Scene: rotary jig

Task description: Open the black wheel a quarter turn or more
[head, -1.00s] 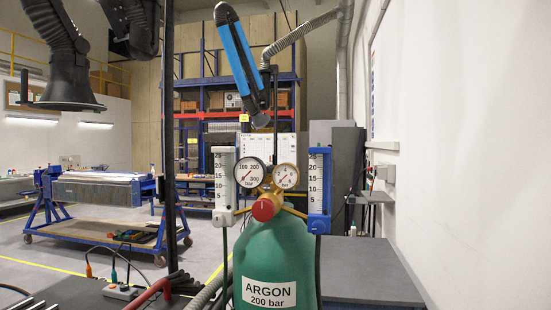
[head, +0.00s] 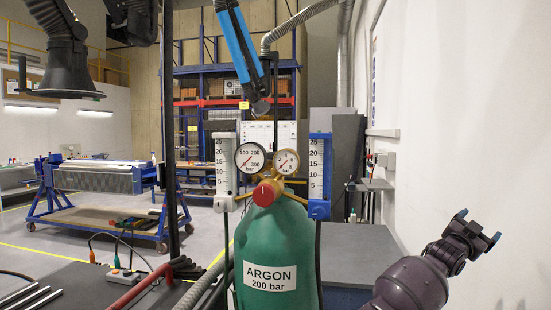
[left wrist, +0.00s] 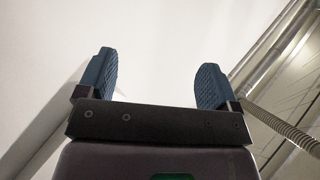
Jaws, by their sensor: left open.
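I cannot make out a black wheel in either view. A green argon cylinder (head: 275,240) stands upright in the middle of the head view. On top is a brass regulator with a red knob (head: 264,194), two round gauges (head: 250,157) and a flow tube at each side. The brass fittings and gauges hide much of the cylinder's valve. My left gripper (head: 478,227) is at the lower right, well apart from the cylinder, in front of the white wall. Its two blue fingers are spread and empty, as the left wrist view (left wrist: 155,78) also shows. My right gripper does not show.
A blue-framed flow tube (head: 319,175) stands right of the gauges, between them and my left gripper. A grey table (head: 360,240) lies behind the cylinder. A dark post (head: 170,130) and a red bar (head: 140,289) are at left.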

